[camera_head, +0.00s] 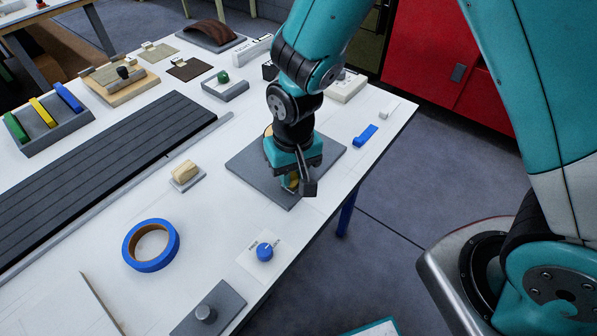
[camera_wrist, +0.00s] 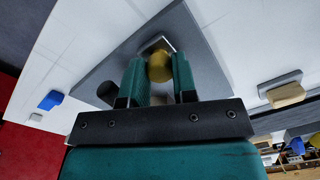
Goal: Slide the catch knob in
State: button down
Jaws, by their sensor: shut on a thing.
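The catch knob (camera_wrist: 159,67) is a round, brass-yellow knob. It sits at a small metal-edged piece (camera_wrist: 153,42) on a flat grey plate (camera_wrist: 205,55). My gripper (camera_wrist: 158,78) is shut on the knob, with one teal finger on each side. In the head view my gripper (camera_head: 292,182) points down over the front part of the grey plate (camera_head: 246,162), and only a bit of yellow shows between its fingers. How far the knob is slid in cannot be told.
A dark round piece (camera_wrist: 108,92) stands on the plate beside my gripper. A blue block (camera_head: 365,135) lies to the right near the table edge. A wooden block on a small base (camera_head: 184,172), a blue tape roll (camera_head: 151,245) and a blue dial (camera_head: 264,251) are nearby.

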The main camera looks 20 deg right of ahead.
jog(key=shift+w+d, duration=0.15)
jog(key=shift+d, duration=0.05)
jog(key=c, duration=0.9)
grip_release()
jog(key=shift+r, duration=0.1)
jog(key=r, duration=1.1)
jog(key=r+b, duration=0.1)
jog(key=r, duration=0.5)
jog(key=shift+d+r, duration=0.15)
jog(key=shift+d, duration=0.15)
jog(key=s+d+r+n+y, duration=0.1)
jog(key=s+n, duration=0.1)
jog(key=s, duration=0.3)
jog(key=s+d+r+n+y, duration=0.1)
jog(key=s, duration=0.4)
jog(key=s+d+r+n+y, duration=0.1)
jog(key=s+n, duration=0.1)
jog(key=s, duration=0.3)
jog(key=shift+s+r+n+y, duration=0.15)
jog(key=shift+r+n+y, duration=0.15)
jog(key=shift+y, duration=0.1)
